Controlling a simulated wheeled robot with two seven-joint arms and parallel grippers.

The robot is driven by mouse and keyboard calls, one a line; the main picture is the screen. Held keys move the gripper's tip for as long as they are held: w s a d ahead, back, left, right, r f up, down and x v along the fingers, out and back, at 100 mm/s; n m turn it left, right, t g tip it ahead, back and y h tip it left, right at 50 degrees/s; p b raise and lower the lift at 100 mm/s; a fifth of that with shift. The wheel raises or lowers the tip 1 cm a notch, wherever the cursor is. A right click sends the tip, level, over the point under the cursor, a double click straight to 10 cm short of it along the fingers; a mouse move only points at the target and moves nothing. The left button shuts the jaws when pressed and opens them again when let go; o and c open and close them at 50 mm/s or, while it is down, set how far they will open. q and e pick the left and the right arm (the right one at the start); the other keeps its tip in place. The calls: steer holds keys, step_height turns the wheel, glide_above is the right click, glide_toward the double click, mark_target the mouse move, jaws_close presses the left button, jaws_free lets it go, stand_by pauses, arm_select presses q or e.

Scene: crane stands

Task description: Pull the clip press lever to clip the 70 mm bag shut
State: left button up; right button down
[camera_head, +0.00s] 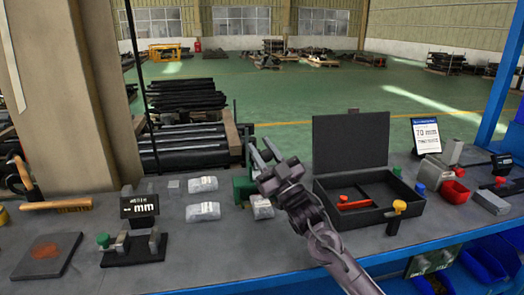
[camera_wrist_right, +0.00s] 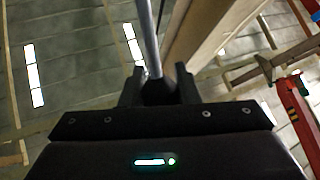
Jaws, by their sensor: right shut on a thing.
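The green clip press (camera_head: 242,188) stands on the bench at the middle, partly behind my right gripper. A clear bag (camera_head: 262,208) lies at its front; whether it sits in the press jaw is hidden. My right gripper (camera_head: 265,154) is above the press. In the right wrist view a thin grey rod (camera_wrist_right: 148,40), which looks like the press lever, stands up between the fingers, and the gripper is shut on it. Two more clear bags, one at the back (camera_head: 203,184) and one in front (camera_head: 203,211), lie left of the press. My left gripper is not in view.
An open black case (camera_head: 350,210) with a raised lid stands right of my right arm. A card reading 70 (camera_head: 427,134) stands further right. A gauge with an mm display (camera_head: 139,205) and a dark plate (camera_head: 47,256) are at the left.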

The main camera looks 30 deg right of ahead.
steer(key=shift+a+f, duration=0.1)
stand_by(0.3)
steer(key=c, duration=1.1)
jaws_free()
steer(key=shift+s, duration=0.15)
steer(key=b+v, duration=0.1)
steer(key=v, duration=0.6)
steer(key=shift+s+f+b, duration=0.2)
steer(key=shift+s+b, duration=0.1)
steer(key=shift+b, duration=0.1)
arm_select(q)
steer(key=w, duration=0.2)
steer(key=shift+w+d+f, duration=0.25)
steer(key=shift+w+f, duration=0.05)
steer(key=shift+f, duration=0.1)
